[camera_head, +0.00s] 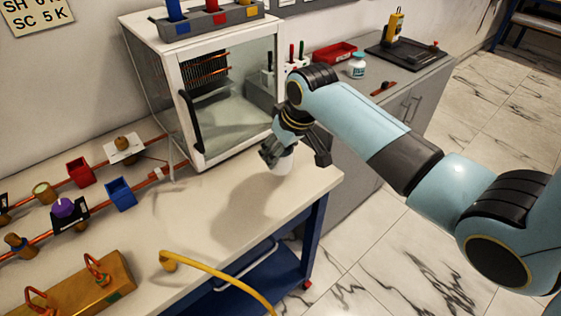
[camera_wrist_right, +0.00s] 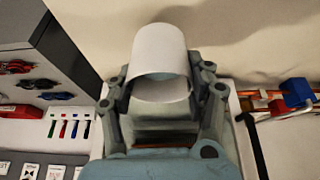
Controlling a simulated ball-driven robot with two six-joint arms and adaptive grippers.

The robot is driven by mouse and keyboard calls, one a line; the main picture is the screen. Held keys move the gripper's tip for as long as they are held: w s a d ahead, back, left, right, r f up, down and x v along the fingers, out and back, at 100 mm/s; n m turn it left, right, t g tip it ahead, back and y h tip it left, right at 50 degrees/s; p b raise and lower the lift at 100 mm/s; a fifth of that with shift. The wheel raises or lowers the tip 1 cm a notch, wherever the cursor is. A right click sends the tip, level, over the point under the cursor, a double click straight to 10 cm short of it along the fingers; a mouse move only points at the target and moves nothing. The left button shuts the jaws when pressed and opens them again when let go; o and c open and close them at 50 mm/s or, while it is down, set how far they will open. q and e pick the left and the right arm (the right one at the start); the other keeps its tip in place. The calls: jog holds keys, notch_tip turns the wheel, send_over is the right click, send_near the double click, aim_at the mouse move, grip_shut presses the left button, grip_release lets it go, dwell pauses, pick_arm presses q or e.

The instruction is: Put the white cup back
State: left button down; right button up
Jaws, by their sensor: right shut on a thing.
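The white cup (camera_head: 284,163) is in the jaws of my right gripper (camera_head: 293,152), over the bench top near its right edge. The gripper partly hides the cup in the head view, and I cannot tell whether its base touches the bench. In the wrist view the white cup (camera_wrist_right: 160,47) sits between the two fingers of the right gripper (camera_wrist_right: 163,82), with a curved rim edge toward the palm. My left gripper is not in view.
A glass-fronted cabinet (camera_head: 190,118) with a black handle stands just left of the gripper. Copper pipes with a red box (camera_head: 80,172) and a blue box (camera_head: 121,193) lie at left. A yellow hose (camera_head: 215,269) crosses the front edge. The middle bench is clear.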

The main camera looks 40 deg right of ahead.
aim_at(280, 163)
notch_tip(280, 163, down, 4)
jog(key=shift+r, duration=0.15)
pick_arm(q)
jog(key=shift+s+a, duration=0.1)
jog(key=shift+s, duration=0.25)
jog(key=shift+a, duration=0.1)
pick_arm(e)
jog(key=o, duration=1.3)
jog(key=shift+f, duration=0.2)
jog(key=shift+c, duration=0.2)
